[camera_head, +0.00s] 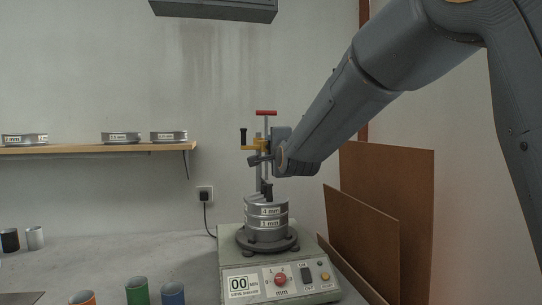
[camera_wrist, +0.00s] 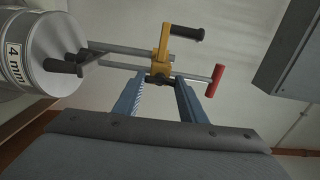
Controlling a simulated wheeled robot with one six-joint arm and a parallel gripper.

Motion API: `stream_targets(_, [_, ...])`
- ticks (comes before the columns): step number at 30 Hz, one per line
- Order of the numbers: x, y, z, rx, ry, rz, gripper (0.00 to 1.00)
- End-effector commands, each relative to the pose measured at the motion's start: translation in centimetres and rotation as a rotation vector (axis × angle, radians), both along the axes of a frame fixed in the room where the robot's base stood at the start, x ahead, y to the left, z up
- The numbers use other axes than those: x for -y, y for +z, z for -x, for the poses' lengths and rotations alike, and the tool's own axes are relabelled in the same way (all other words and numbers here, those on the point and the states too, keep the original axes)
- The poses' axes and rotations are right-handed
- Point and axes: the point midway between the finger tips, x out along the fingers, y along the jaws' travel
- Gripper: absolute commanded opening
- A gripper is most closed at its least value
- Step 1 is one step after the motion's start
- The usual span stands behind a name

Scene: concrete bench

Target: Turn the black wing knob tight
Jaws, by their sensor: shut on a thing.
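The black wing knob (camera_wrist: 158,80) sits under the yellow clamp block (camera_wrist: 160,48) on the metal rods, between my fingertips. My gripper (camera_wrist: 161,84) is shut on it, with one blue finger on each side. In the head view my gripper (camera_head: 261,158) reaches in from the right, just below the yellow clamp block (camera_head: 250,147). The knob is small and mostly hidden there. A black handle (camera_wrist: 187,35) and a red handle (camera_wrist: 214,80) stick out of the clamp assembly. Below it, a stack of sieves (camera_head: 266,213) sits on the shaker (camera_head: 279,275).
A shelf (camera_head: 95,148) holds several sieves. Brown boards (camera_head: 385,200) lean at the right. A grey box (camera_wrist: 285,55) hangs on the wall. The bench left of the shaker is mostly clear.

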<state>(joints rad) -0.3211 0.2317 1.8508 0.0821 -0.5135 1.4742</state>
Motion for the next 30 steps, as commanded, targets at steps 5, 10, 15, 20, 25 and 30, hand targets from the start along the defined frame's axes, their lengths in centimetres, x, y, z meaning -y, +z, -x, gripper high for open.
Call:
stream_targets(5, [-0.01,-0.18,-0.01,-0.011,0.000,-0.031,0.15])
stream_targets(10, [-0.01,-0.15,0.00,-0.015,0.000,-0.040,0.15])
stream_targets(15, [-0.01,-0.14,0.00,-0.015,0.000,-0.040,0.15])
stream_targets(20, [0.00,-0.14,0.00,-0.015,0.000,-0.040,0.46])
stream_targets(25, [0.00,-0.08,0.00,-0.013,0.000,-0.039,0.56])
stream_targets(30, [0.01,-0.04,0.02,-0.012,0.000,-0.038,0.56])
